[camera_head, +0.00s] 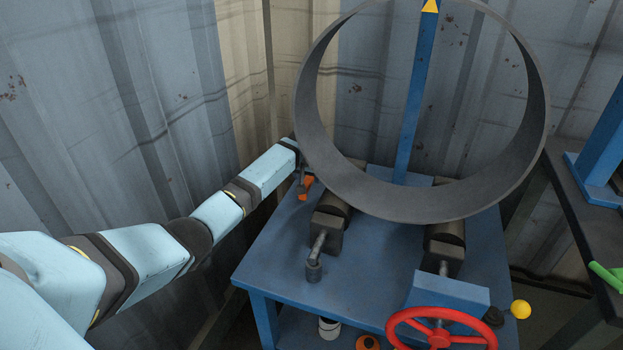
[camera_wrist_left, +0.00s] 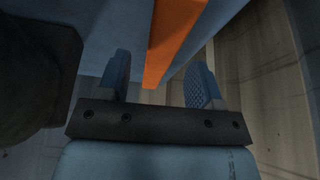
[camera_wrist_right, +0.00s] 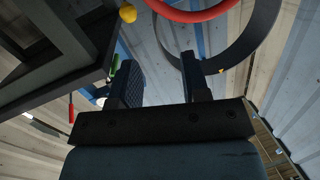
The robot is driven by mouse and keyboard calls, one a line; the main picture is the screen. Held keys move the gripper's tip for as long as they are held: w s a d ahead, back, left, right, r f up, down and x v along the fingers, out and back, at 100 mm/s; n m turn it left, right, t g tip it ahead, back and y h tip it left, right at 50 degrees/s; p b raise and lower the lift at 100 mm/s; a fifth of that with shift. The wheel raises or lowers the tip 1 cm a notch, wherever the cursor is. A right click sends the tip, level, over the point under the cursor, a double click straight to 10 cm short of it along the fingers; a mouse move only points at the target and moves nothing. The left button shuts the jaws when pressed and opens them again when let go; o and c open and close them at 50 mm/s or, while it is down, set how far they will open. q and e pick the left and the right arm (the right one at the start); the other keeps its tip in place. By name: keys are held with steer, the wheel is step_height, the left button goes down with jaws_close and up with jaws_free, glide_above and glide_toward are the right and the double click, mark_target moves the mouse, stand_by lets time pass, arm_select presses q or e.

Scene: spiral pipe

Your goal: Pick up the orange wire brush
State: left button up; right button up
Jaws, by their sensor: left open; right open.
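The orange wire brush (camera_head: 305,187) lies at the back left corner of the blue table (camera_head: 272,248). Only a small orange part shows in the head view, beside my left gripper (camera_head: 302,178). In the left wrist view the brush's long orange handle (camera_wrist_left: 172,40) runs between the two fingers of my left gripper (camera_wrist_left: 162,82), which are open with gaps on both sides. The bristles are hidden. My right gripper (camera_wrist_right: 162,80) is open and empty in the right wrist view and is outside the head view.
A large grey pipe ring (camera_head: 430,205) stands on dark rollers (camera_head: 328,218) on the table, close right of my left gripper. A red handwheel (camera_head: 440,340) and yellow knob (camera_head: 521,309) are at the front. Corrugated walls (camera_head: 170,90) stand close behind and left.

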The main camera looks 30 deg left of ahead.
arm_select(q)
steer(key=w, duration=0.1)
steer(key=w+b, duration=0.1)
steer(key=shift+w+a+f, duration=0.15)
steer(key=shift+w+a, duration=0.15)
steer(key=shift+a, duration=0.1)
steer(key=shift+b+x, duration=0.55)
steer(key=shift+x, duration=0.65)
steer(key=shift+s+f, duration=0.1)
steer(key=shift+f, duration=0.05)
arm_select(e)
steer(key=r, duration=0.1)
steer(key=a+r+t+y, duration=0.1)
steer(key=r, duration=0.1)
steer(key=r+t, duration=0.1)
steer(key=shift+a+r+y, duration=0.15)
steer(key=shift+a+y, duration=0.1)
steer(key=shift+y, duration=0.05)
steer(key=shift+r, duration=0.1)
arm_select(q)
steer(key=c, duration=1)
